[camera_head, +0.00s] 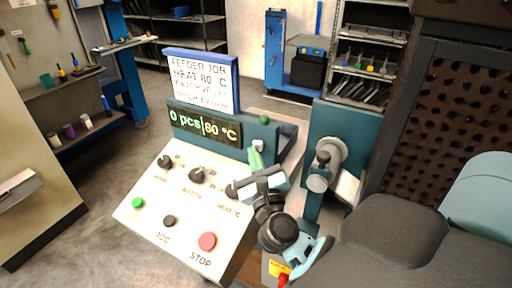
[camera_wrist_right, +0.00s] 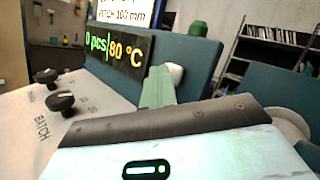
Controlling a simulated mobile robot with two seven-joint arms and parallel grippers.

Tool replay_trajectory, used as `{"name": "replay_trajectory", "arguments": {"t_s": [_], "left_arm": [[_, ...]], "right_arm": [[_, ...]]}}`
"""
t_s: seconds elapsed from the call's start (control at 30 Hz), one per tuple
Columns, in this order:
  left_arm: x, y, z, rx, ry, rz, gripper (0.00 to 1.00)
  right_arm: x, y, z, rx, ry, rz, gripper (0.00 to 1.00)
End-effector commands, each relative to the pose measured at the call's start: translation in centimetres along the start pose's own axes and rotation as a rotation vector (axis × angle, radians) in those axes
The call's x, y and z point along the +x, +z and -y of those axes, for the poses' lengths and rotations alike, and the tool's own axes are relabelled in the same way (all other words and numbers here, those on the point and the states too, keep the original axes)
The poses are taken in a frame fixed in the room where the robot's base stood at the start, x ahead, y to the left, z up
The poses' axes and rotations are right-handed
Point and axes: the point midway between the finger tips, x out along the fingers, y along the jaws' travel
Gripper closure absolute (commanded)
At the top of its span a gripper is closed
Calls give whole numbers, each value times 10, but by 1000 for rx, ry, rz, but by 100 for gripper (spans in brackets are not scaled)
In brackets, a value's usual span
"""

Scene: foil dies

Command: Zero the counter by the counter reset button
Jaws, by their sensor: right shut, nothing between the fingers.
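The counter display (camera_head: 205,125) on the feeder's sloped console reads "0 pcs" beside "80 °C", and it also shows in the wrist view (camera_wrist_right: 115,47). A pale round button (camera_head: 258,145), which looks like the counter reset button, sits on the panel right of the display. It shows in the wrist view (camera_wrist_right: 177,73) partly behind my fingers. My right gripper (camera_head: 254,158) is shut and empty, its green fingertips right at this button; I cannot tell whether they touch it. In the wrist view the fingers (camera_wrist_right: 159,90) point up at the panel. My left gripper is not in view.
The white console (camera_head: 150,205) carries black knobs (camera_head: 197,175), a green button (camera_head: 138,203), a black button (camera_head: 169,221) and a red stop button (camera_head: 207,241). A job sign (camera_head: 203,80) stands above the display. A teal post with a roller (camera_head: 330,150) stands close on the right.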

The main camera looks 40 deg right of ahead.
Motion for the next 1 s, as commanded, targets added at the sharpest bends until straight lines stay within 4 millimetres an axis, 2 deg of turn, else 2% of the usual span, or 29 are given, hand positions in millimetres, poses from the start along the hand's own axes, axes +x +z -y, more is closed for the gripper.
{"name": "replay_trajectory", "arguments": {"t_s": [0.3,0.67,1.0], "left_arm": [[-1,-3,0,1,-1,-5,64],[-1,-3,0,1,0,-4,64],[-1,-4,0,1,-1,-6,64]], "right_arm": [[-11,7,-7,1,0,-1,100],[-12,8,-9,0,0,-1,100],[-31,22,-22,1,0,-2,100]]}}
